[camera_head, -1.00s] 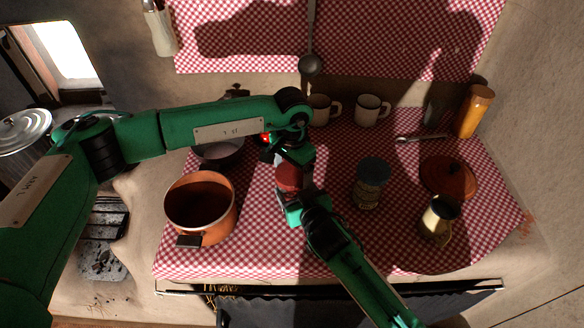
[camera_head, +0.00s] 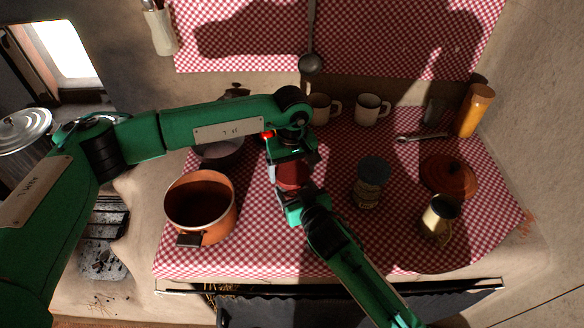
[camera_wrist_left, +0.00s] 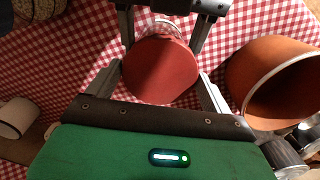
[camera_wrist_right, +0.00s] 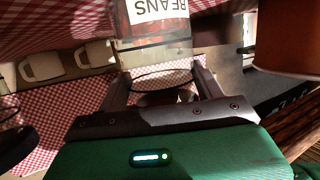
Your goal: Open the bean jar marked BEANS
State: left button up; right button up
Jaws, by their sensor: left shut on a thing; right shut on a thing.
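The bean jar (camera_wrist_right: 150,48) is glass with a white label reading BEANS, upside down in the right wrist view. My right gripper (camera_head: 290,203) is shut on the jar body; its fingers also show in the right wrist view (camera_wrist_right: 160,78). The jar's red lid (camera_wrist_left: 160,68) lies between the fingers of my left gripper (camera_wrist_left: 158,80), which is shut on it. In the head view the red lid (camera_head: 293,175) sits between both grippers, which hide most of the jar. Whether the lid is loose on the jar I cannot tell.
An orange pot (camera_head: 201,241) stands left of the grippers. To the right are a dark-lidded jar (camera_head: 371,183), a brown lid (camera_head: 449,177) and a metal mug (camera_head: 438,219). Two pale mugs (camera_head: 368,109) (camera_head: 320,108) stand behind. Checked cloth in front of the jars is clear.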

pick_arm(q)
jog(key=n, duration=0.7)
jog(key=shift+n, duration=0.4)
jog(key=n, duration=1.2)
jog(key=shift+n, duration=0.3)
jog(key=n, duration=0.9)
jog(key=shift+n, duration=0.3)
jog(key=n, duration=0.4)
jog(key=shift+r+n, duration=0.1)
jog(key=shift+n, duration=0.3)
jog(key=n, duration=0.6)
jog(key=shift+n, duration=0.3)
